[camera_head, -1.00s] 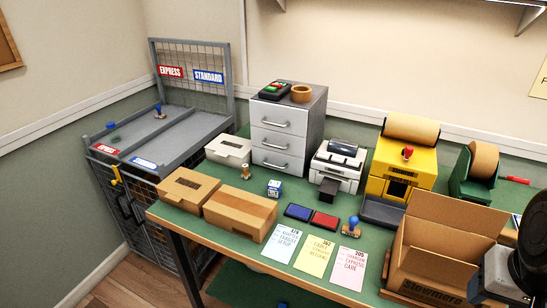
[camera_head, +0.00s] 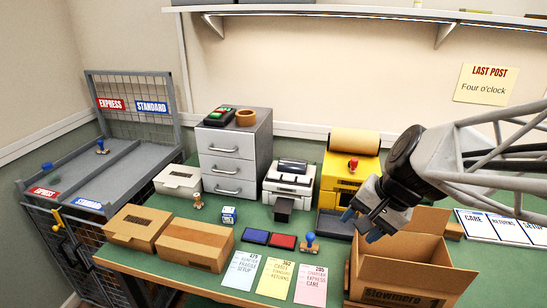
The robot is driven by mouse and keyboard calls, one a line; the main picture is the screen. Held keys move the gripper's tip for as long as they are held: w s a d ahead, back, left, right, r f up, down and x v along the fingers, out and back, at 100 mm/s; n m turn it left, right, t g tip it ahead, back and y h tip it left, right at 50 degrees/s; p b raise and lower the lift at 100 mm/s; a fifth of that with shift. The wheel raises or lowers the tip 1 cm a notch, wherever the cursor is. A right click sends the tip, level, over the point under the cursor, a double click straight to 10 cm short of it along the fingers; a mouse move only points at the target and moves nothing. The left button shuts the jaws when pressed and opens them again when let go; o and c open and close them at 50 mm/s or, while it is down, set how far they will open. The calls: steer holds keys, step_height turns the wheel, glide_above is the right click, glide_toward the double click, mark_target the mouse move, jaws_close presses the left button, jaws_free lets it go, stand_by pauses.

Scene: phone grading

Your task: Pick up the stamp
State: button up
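A stamp with a blue knob and wooden base (camera_head: 310,243) stands upright on the green table, just right of the red ink pad (camera_head: 284,242). A smaller stamp with a pale wooden handle (camera_head: 198,201) stands farther left, beside a small blue-and-white box (camera_head: 229,215). Another blue-knobbed stamp (camera_head: 102,147) is on the grey sorting rack. My gripper (camera_head: 361,225) is in the air to the right of the stamp by the red pad, over the area in front of the yellow machine. Its two blue-tipped fingers are apart, with nothing seen between them.
A blue ink pad (camera_head: 255,236) lies left of the red one. Three cards, including a yellow one (camera_head: 275,278), lie along the front edge. An open cardboard box (camera_head: 400,268) stands below my gripper. A drawer unit (camera_head: 235,158) and a printer (camera_head: 289,184) stand behind.

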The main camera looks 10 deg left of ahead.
steer(key=w+a+f+m+g+y, duration=0.1)
steer(key=w+a+f+m+y, duration=0.2)
steer(key=w+a, duration=0.65)
steer(key=w+a+f+m+y, duration=0.35)
steer(key=w+a, duration=0.25)
steer(key=a, duration=0.7)
steer(key=m+t+y, duration=0.1)
steer(key=m+y, duration=0.1)
steer(key=m, duration=0.7)
glide_toward(197, 195)
steer(key=shift+a+f, duration=0.25)
steer(key=shift+a, duration=0.2)
steer(key=shift+a+f, duration=0.2)
steer(key=shift+a, duration=0.1)
steer(key=shift+x, duration=1.25)
steer(key=shift+w+a, duration=0.1)
